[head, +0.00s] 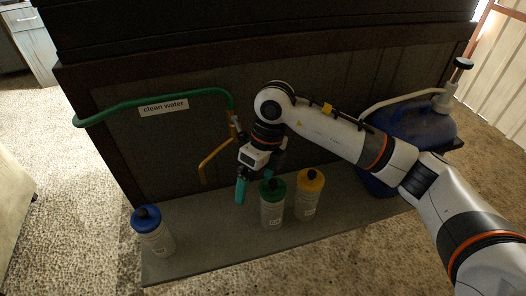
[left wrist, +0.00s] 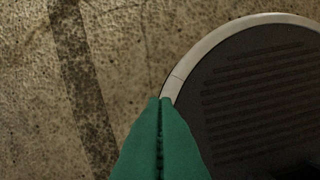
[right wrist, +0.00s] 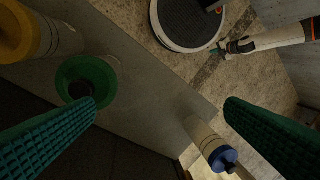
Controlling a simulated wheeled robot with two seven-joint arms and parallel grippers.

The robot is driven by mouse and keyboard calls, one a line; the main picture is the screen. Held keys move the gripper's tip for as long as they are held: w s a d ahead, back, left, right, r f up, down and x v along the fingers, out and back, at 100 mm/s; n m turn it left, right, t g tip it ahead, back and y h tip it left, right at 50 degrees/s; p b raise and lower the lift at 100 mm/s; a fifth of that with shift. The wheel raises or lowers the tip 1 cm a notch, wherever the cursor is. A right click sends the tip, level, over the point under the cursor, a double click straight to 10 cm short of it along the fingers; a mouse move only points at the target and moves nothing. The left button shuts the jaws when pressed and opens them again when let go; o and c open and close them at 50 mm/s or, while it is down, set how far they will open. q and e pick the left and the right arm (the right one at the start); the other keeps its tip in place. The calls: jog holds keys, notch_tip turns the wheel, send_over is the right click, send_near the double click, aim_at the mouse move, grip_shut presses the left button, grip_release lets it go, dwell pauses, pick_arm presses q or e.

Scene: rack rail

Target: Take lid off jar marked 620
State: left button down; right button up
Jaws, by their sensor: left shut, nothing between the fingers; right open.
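Three pale jars stand on a grey shelf (head: 200,236): one with a blue lid (head: 146,216), one with a green lid (head: 272,188), one with a yellow lid (head: 311,179). Their marks are too small to read, so I cannot tell which is 620. My right gripper (head: 254,184) is open and empty, just left of the green-lidded jar. In the right wrist view, the green lid (right wrist: 86,82) is near one finger of my right gripper (right wrist: 160,104), with the blue lid (right wrist: 222,158) farther off. My left gripper (left wrist: 160,100) is shut and empty over the floor.
A blue container (head: 415,128) stands at the right. The shelf between the blue-lidded and green-lidded jars is clear.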

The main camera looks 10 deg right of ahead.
jog(key=w+d+r+t+h, duration=0.1)
jog(key=w+d+r+h, duration=0.1)
jog(key=w+d+r, duration=0.2)
jog(key=m+p, duration=0.1)
jog(key=p, duration=0.2)
send_over(275, 182)
jog(key=shift+h, duration=0.3)
jog(key=f, duration=0.7)
jog(key=shift+s+a, duration=0.25)
jog(key=shift+a, duration=0.15)
jog(key=f, duration=0.1)
jog(key=f+p, duration=0.1)
jog(key=f, duration=0.2)
jog(key=shift+w+d+f+p, duration=0.1)
jog(key=shift+d+p, duration=0.2)
jog(key=shift+d, duration=0.05)
jog(key=shift+f, duration=0.5)
jog(key=c, duration=1)
pick_arm(q)
jog(key=s+r+g, duration=0.1)
jog(key=s+r, duration=0.3)
jog(key=shift+s+a+r, duration=0.25)
jog(key=shift+s+a, duration=0.15)
jog(key=shift+a, duration=0.05)
pick_arm(e)
jog(key=shift+c, duration=0.2)
jog(key=shift+w+r, duration=0.1)
